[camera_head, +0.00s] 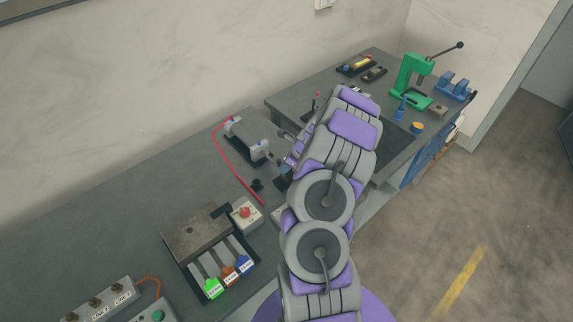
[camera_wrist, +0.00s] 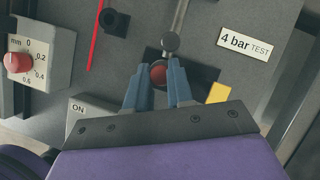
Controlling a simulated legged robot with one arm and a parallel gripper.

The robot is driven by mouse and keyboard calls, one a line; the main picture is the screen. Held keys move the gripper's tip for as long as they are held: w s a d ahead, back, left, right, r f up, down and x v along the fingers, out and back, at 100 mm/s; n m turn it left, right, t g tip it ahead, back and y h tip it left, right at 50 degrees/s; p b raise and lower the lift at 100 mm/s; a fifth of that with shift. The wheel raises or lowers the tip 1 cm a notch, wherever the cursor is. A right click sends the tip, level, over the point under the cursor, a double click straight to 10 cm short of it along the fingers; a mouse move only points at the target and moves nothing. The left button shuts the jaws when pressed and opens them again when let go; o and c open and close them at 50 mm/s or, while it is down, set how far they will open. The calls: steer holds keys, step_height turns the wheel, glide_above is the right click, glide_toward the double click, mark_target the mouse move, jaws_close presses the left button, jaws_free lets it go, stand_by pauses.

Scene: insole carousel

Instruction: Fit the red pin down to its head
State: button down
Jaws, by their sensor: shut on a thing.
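My gripper (camera_wrist: 158,82) has two blue-grey fingers close around a round red piece, which looks like the head of the red pin (camera_wrist: 158,73). The red piece lies between the fingertips, in front of a black square area on the grey surface. A grey rod with a round end (camera_wrist: 170,42) sits just beyond it, near or touching it in the picture. The pin's shank and any hole under it are hidden, so I cannot tell how deep it sits. In the head view my arm hides most of the gripper and the pin.
A "4 bar TEST" label (camera_wrist: 246,42), a yellow square (camera_wrist: 218,93) and a red-knobbed mm dial (camera_wrist: 18,62) lie around the gripper. A red line (camera_head: 233,165) crosses the bench.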

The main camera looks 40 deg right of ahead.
steer(key=shift+f, duration=0.25)
steer(key=c, duration=0.9)
jaws_free()
steer(key=p+v, duration=0.2)
steer(key=v, duration=1.5)
steer(key=shift+r, duration=0.15)
